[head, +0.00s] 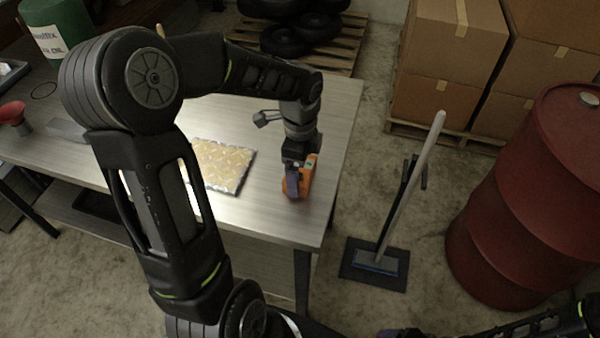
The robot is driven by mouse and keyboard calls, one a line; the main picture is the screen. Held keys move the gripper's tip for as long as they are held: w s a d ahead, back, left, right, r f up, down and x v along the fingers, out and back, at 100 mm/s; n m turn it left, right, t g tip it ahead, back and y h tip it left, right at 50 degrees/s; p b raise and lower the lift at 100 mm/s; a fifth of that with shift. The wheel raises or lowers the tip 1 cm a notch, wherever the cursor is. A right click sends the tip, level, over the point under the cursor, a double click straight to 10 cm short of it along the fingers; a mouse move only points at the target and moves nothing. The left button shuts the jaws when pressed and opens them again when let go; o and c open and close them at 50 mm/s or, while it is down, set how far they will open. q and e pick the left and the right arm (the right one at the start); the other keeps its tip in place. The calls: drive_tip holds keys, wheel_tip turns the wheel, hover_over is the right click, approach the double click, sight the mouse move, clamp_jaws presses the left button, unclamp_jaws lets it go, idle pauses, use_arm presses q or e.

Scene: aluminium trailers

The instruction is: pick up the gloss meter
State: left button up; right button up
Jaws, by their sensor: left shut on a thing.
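The gloss meter appears to be the small orange device (308,176) near the right end of the grey table (263,217). My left gripper (293,184) reaches down over it from above and is shut on it, covering part of its near left side. I cannot tell whether the device touches the tabletop or hangs just above it. My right arm comes in at the bottom right. Only a bit of my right gripper (400,333) shows at the bottom edge, and its jaws cannot be made out.
A patterned yellow and silver pad (222,165) lies left of the gloss meter. A red funnel-like item (13,115) and a green container (58,30) stand at the left. A broom (408,190), red drum (535,190) and boxes (452,45) on a pallet stand right of the table.

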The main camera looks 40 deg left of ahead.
use_arm(q)
drive_tip(key=c, duration=0.5)
drive_tip(key=shift+o, duration=0.2)
wheel_tip(320, 180, up, 10)
drive_tip(key=shift+r+b, duration=0.1)
drive_tip(key=shift+b, duration=0.35)
